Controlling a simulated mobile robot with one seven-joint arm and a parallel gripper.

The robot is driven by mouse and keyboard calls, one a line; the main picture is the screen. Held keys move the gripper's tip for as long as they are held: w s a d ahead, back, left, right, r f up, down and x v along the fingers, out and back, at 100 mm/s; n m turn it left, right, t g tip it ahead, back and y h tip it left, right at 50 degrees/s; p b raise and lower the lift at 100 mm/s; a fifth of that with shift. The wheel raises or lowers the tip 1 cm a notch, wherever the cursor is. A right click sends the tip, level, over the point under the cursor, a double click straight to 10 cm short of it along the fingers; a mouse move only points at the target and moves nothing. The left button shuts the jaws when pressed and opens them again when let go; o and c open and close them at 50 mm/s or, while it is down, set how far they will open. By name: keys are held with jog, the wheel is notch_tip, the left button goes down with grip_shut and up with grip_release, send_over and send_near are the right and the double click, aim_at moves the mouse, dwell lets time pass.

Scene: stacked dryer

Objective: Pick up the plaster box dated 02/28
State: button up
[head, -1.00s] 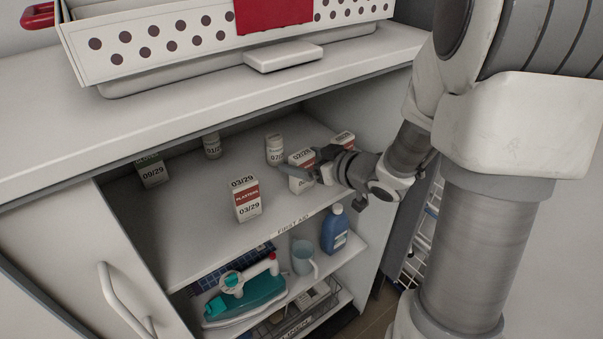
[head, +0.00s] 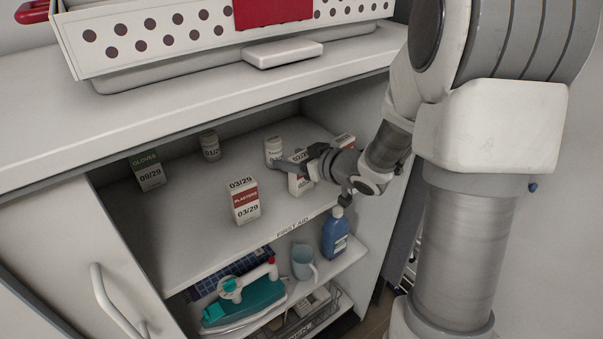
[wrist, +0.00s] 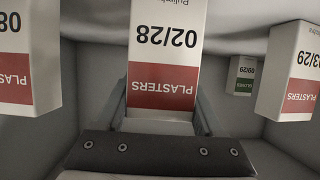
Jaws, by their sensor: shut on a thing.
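The plaster box dated 02/28 (wrist: 165,45), white with a red PLASTERS band, stands between my fingers in the wrist view, its print upside down there. In the head view the same box (head: 296,184) is on the upper shelf, partly hidden by my gripper (head: 308,166). My gripper (wrist: 160,118) is shut on the box, with a finger along each side. I cannot tell whether the box still touches the shelf.
A plaster box dated 03/29 (head: 245,202) stands to the left, with a green gloves box (head: 149,172) farther left. Another plaster box (head: 345,141) is close on the right. The countertop (head: 190,110) overhangs the shelf.

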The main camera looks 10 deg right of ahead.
jog(key=shift+c, duration=0.5)
jog(key=shift+r, duration=0.15)
